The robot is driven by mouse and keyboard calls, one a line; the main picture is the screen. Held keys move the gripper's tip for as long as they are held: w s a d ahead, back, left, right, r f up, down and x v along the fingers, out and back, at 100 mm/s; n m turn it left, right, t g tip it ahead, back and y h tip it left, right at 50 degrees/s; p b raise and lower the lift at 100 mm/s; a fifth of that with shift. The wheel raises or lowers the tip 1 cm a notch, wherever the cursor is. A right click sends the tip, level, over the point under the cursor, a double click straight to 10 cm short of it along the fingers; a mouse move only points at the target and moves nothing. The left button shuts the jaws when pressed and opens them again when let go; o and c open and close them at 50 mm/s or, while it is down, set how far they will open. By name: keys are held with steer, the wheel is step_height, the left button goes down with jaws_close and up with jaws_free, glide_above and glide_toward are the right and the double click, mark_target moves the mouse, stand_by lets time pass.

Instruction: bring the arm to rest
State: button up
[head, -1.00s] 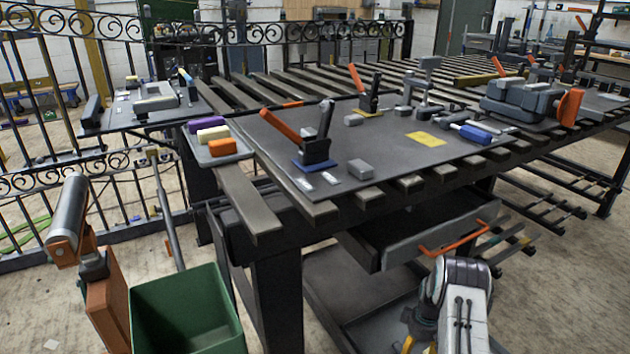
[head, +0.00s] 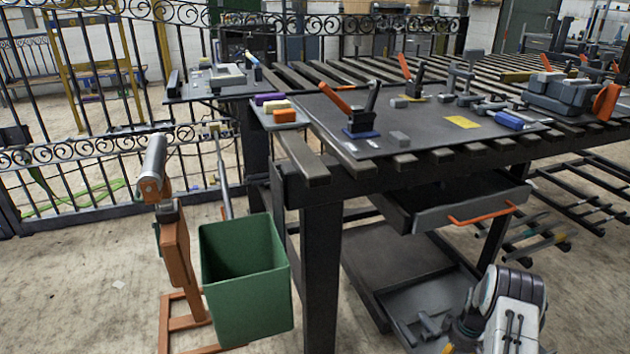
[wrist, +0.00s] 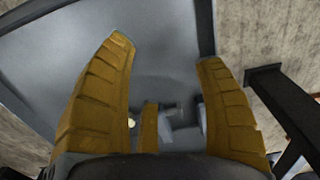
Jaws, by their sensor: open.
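The lower shelf (head: 385,260) under the bench holds small grey metal parts (head: 432,325) just left of my arm.
The workbench (head: 440,140) carries clamps, blocks and a vise (head: 560,92). Its drawer (head: 450,210) with an orange handle (head: 482,215) stands out, above my arm. A green bin (head: 245,300) and an orange stand (head: 175,250) are at left.

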steer(key=shift+s+r, duration=0.1)
steer(key=shift+s, duration=0.25)
steer(key=s+a+r+m+t+p, duration=0.1)
steer(key=a+r+p, duration=0.4)
steer(key=r, duration=1)
steer(key=s+a+r+p, duration=0.25)
steer(key=r+p, duration=0.35)
steer(key=r, duration=1)
steer(key=s+a+r+m+t+p, duration=0.1)
steer(key=a+r+p, duration=0.4)
steer(key=r, duration=1)
steer(key=s+a+r+m+p, duration=0.1)
steer(key=s+a+r+p, duration=0.3)
steer(key=s+r+p, duration=0.5)
steer(key=s+a+r+t+p, duration=0.1)
steer(key=s+a+r+p, duration=0.4)
steer(key=s+r+p, duration=0.4)
steer(key=shift+s+a+r+m, duration=0.15)
steer(key=shift+s+r+m, duration=0.25)
steer(key=shift+s+r, duration=3.15)
steer(key=shift+w+r, duration=0.95)
steer(key=shift+w, duration=0.1)
